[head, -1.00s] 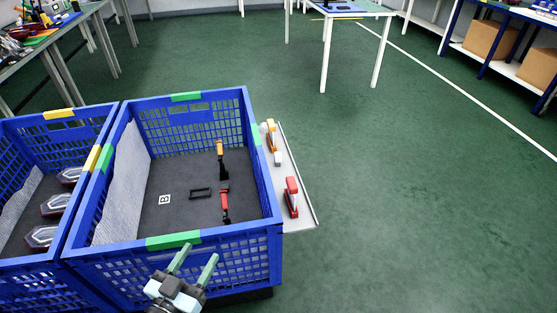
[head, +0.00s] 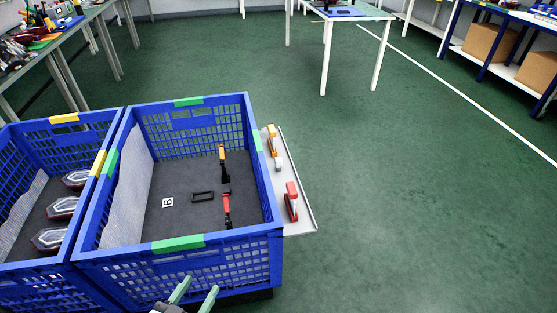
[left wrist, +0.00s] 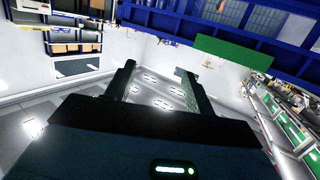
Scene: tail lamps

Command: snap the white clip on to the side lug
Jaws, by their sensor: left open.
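I cannot make out the white clip or the side lug in either view. Several tail lamps (head: 60,208) with clear and dark red parts lie in the left blue crate, too small to show any lug. My left gripper (head: 199,288) is at the bottom edge of the head view, in front of the right crate's near wall. Its two pale green fingers are apart with nothing between them. In the left wrist view the open fingers (left wrist: 158,82) show dark, with a gap between them. My right gripper is not in view.
The right blue crate (head: 180,243) holds a black frame (head: 203,196), an orange-and-black tool (head: 223,165) and a red-and-black tool (head: 227,208). A side shelf (head: 300,227) carries an orange-and-white item (head: 273,145) and a red one (head: 291,199). Green floor to the right is clear.

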